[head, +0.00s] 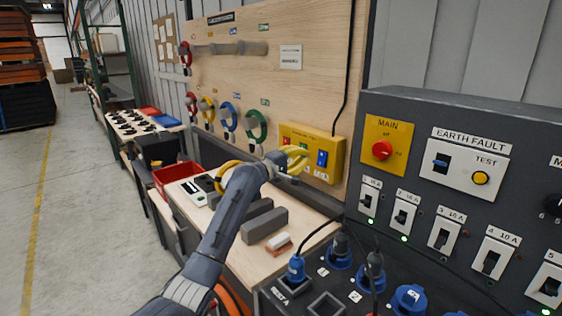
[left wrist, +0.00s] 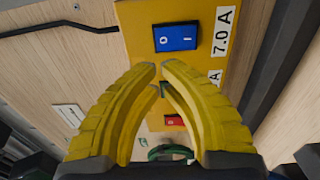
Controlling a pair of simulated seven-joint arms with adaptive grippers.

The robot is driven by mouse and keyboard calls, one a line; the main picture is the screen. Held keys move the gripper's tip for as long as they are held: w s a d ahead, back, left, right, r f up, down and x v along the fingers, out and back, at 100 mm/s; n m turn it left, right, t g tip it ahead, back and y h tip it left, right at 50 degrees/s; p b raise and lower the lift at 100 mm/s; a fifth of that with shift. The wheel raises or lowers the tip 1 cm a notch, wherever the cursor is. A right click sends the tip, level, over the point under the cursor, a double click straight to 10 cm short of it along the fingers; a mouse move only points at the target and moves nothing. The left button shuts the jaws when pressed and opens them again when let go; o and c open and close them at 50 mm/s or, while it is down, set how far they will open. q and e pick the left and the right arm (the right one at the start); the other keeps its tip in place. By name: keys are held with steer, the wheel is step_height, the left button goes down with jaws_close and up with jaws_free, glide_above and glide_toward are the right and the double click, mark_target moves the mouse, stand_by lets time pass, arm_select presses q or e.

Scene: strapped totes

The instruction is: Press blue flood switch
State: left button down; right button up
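The blue switch (head: 322,158) is a rocker on the right part of a yellow box (head: 334,143) mounted on the wooden board. In the left wrist view the blue switch (left wrist: 175,37), marked O and I, is just beyond my fingertips, slightly to the right. My left gripper (head: 300,157) is in front of the yellow box, left of the blue switch in the head view. Its yellow fingers (left wrist: 158,68) curve together with tips almost meeting and nothing between them. No contact with the switch is visible. My right gripper is not in view.
A red switch (left wrist: 174,121) sits on the same box, partly hidden by my fingers. A dark panel (head: 470,110) with a red MAIN knob (head: 382,150) stands at right. Grey blocks (head: 264,224) and a red bin (head: 174,178) are on the bench below.

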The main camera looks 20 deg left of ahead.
arm_select(q)
steer(key=v, duration=0.8)
steer(key=shift+r, duration=0.45)
steer(key=shift+s, duration=0.1)
